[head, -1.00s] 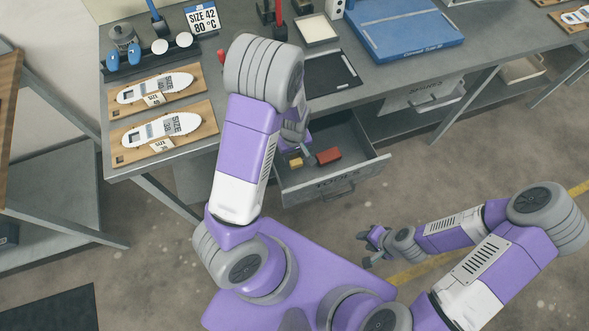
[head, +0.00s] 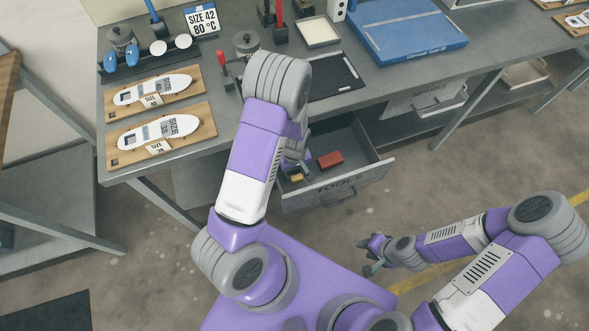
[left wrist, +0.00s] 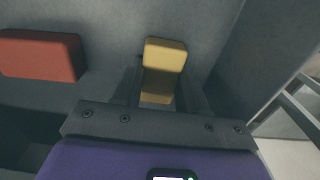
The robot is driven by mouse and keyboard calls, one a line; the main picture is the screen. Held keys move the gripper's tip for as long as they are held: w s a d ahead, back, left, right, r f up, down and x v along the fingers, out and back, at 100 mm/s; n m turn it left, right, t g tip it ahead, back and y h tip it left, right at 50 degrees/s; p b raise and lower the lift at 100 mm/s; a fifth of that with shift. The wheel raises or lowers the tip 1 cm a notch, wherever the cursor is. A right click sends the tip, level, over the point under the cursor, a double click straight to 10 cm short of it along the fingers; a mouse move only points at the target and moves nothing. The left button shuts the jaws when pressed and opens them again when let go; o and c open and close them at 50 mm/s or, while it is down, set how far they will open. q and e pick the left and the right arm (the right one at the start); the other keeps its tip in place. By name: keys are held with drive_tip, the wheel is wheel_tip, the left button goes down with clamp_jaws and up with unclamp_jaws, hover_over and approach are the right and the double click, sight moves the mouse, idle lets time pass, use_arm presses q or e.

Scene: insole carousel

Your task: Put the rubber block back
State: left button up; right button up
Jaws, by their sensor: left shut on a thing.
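A yellow block (head: 296,178) is in the left part of the open drawer (head: 345,187). In the left wrist view the yellow block (left wrist: 165,56) sits between the fingers of my left gripper (left wrist: 162,88), which is shut on it. In the head view my left gripper (head: 292,170) reaches down into the drawer and is partly hidden by my arm. A red block (head: 331,160) lies in the drawer to the right, apart from the gripper; it also shows in the left wrist view (left wrist: 40,55). My right gripper (head: 372,256) is open and empty in front of the drawer.
The grey workbench (head: 400,85) above the drawer carries two wooden boards with white insoles (head: 160,132), a black tray (head: 335,77), a white tray (head: 318,32) and a blue machine (head: 408,30). The drawer walls stand close around my left gripper.

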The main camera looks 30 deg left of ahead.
use_arm(q)
drive_tip(key=o, duration=1)
drive_tip(key=shift+r, duration=0.1)
drive_tip(key=shift+r+p, duration=0.3)
wheel_tip(320, 180, up, 12)
drive_tip(key=p, duration=0.4)
drive_tip(key=shift+f, duration=0.25)
